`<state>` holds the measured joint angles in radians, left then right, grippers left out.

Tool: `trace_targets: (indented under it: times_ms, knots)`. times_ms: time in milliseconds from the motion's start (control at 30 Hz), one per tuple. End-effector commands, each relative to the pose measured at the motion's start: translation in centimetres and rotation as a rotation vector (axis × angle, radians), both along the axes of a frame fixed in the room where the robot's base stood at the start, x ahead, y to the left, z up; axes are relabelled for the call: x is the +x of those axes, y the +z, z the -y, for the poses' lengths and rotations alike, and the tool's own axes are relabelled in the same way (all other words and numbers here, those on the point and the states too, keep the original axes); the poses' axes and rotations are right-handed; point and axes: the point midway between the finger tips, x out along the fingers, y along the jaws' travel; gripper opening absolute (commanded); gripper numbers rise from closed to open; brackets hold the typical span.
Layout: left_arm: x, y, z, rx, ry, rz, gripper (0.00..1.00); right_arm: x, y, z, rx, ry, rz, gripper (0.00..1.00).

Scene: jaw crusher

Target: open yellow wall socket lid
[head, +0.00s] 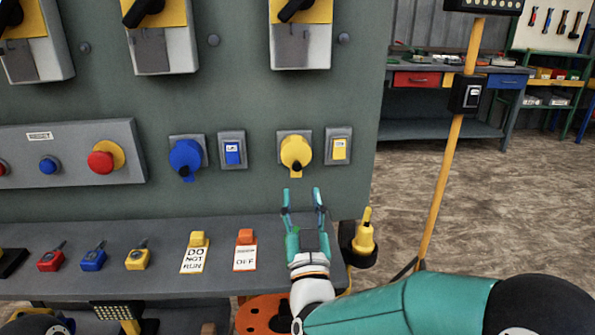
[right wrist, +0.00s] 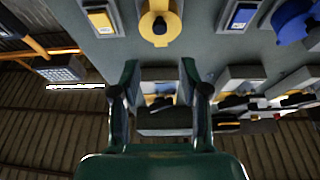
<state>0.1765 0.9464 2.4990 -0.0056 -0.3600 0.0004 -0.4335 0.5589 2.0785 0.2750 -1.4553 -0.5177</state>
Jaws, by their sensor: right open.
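The yellow wall socket (head: 296,152) is mounted on the grey-green panel, with a round yellow lid and a dark knob low on it; the lid looks shut. It also shows at the top of the right wrist view (right wrist: 160,22). My right gripper (head: 303,196) is open and empty, fingers pointing up, just below the yellow socket and apart from it. In the right wrist view its two fingers (right wrist: 160,80) stand wide apart with nothing between them. My left gripper is in neither view.
A blue socket (head: 186,158) and a blue switch (head: 232,151) are left of the yellow socket; a yellow switch (head: 339,148) is close on its right. A shelf (head: 100,285) with tags and padlocks juts out below. A yellow plug (head: 365,235) stands in a holder beside it.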

Motion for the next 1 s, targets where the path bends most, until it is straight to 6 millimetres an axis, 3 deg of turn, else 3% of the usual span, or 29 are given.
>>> trace_targets:
  times_ms: [200, 400, 600, 900, 1000]
  knots:
    - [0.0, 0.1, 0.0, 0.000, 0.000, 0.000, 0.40, 4.9, -0.1, 0.1, 0.000, -0.001, 0.000, 0.45]
    - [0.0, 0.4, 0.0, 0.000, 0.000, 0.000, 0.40, 7.6, 1.3, 0.0, 0.001, 0.001, 0.000, 0.45]
    - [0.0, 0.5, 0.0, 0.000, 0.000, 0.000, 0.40, 8.8, 1.8, -0.1, 0.001, 0.004, -0.001, 0.45]
    - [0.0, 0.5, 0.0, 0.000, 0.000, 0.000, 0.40, 9.0, 1.9, -0.2, 0.000, 0.004, -0.001, 0.45]
    - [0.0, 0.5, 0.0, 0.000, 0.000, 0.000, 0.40, 9.0, 1.9, -0.2, 0.000, 0.004, -0.001, 0.31]
